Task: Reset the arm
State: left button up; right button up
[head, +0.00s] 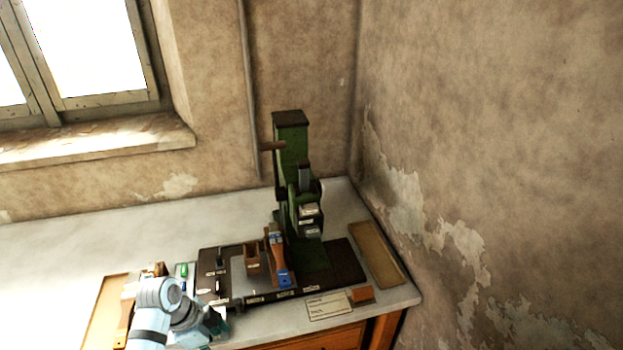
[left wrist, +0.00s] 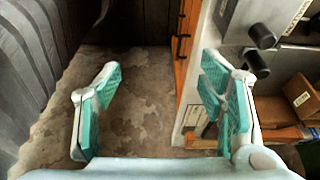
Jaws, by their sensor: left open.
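The floor shows between the fingers. My right gripper is not in view.
The bench top (head: 110,230) is clear at the back left. A dark base plate (head: 345,262) under the press holds a blue-and-wood tool (head: 277,260) and a small wooden block (head: 253,258). A paper card (head: 330,305) and a tan tray (head: 375,253) lie to the right. Walls close off the corner.

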pick_arm(q)
jog(key=s+a+f+n+y+b, duration=0.15)
jog(key=s+f+n, duration=0.35)
jog(key=f, duration=0.7)
jog(key=s+a+f+n+y+b, duration=0.1)
jog(key=s+a+f+n+b, duration=0.2)
jog(key=s+f, duration=0.6)
jog(key=s+f+n, duration=0.3)
jog(key=s+f, duration=0.4)
jog(key=s, duration=0.4)
jog(key=s+a+f+n+y+b, duration=0.1)
jog(key=s+f+n, duration=0.2)
jog(key=s+f, duration=0.5)
jog(key=s, duration=0.4)
jog(key=shift+s+a, duration=0.3)
